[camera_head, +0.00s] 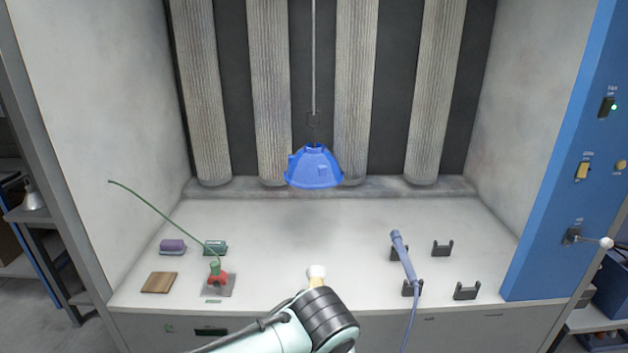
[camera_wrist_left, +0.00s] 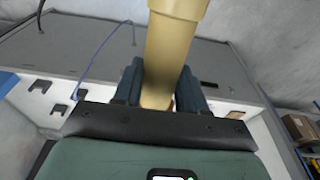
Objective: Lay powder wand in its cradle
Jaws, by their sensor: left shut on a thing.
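My left gripper (camera_wrist_left: 160,90) is shut on a tan cylindrical wand (camera_wrist_left: 172,45), with a finger on each side. In the head view the wand's tan and pale end (camera_head: 317,275) shows just beyond my dark wrist, over the bench front; the fingers are hidden there. An empty cradle of two black brackets stands at the right, one bracket farther back (camera_head: 442,248) and one nearer (camera_head: 467,291). A blue-violet wand (camera_head: 403,258) with a hose lies across another bracket pair to its left. My right gripper is not in view.
A blue hood part (camera_head: 314,168) hangs from a rod above the bench middle. The bench centre is clear.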

